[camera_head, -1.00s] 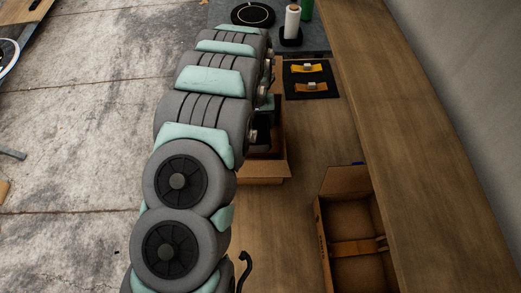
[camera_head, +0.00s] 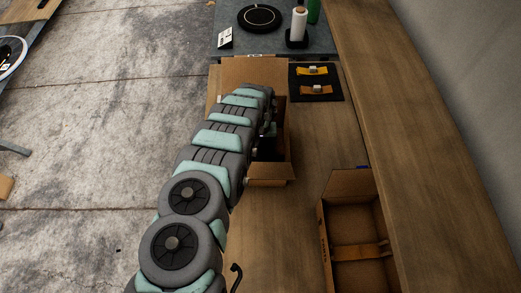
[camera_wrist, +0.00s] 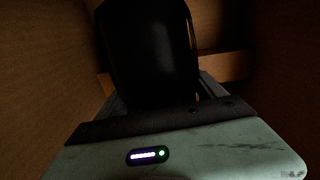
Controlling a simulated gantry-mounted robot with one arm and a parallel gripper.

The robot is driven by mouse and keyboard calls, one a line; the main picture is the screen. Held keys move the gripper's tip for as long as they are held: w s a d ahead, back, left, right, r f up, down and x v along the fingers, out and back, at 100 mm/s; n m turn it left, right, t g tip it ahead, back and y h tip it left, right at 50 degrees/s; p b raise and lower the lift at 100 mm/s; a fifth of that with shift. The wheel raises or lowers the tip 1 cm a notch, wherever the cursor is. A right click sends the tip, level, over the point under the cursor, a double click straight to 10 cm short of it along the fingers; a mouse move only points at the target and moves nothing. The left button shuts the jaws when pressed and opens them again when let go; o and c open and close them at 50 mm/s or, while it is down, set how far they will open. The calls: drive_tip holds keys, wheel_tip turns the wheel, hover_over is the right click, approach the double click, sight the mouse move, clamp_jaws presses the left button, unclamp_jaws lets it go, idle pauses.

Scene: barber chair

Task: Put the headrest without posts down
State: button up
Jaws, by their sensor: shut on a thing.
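The headrest is a dark, smooth block (camera_wrist: 150,45) in the wrist view, very dimly lit, and I see no posts on it. My gripper (camera_wrist: 155,98) is shut on it, though the fingers are mostly lost in shadow. Brown cardboard walls stand around both in the wrist view. In the head view my arm reaches into the far open cardboard box (camera_head: 270,172), and dark shapes show inside it beside the arm. The arm hides much of this box. I cannot tell whether the headrest touches the box floor.
A second open box (camera_head: 355,215) with a brown strap across it stands nearer on the wooden bench. A black mat (camera_head: 327,94) with two yellow-orange pieces lies behind it. A white roll (camera_head: 298,24) and a black disc (camera_head: 259,18) are on the grey surface beyond. Bare wood lies between the boxes.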

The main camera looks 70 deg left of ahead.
drive_tip(key=shift+f+b, duration=0.5)
drive_tip(key=shift+f, duration=1.25)
drive_tip(key=shift+w+f, duration=0.1)
drive_tip(key=shift+f, duration=0.1)
drive_tip(key=o, duration=2)
drive_tip(key=shift+r, duration=0.1)
drive_tip(key=shift+a+r+p, duration=0.1)
drive_tip(key=shift+r+p, duration=0.45)
drive_tip(key=shift+r, duration=5.6)
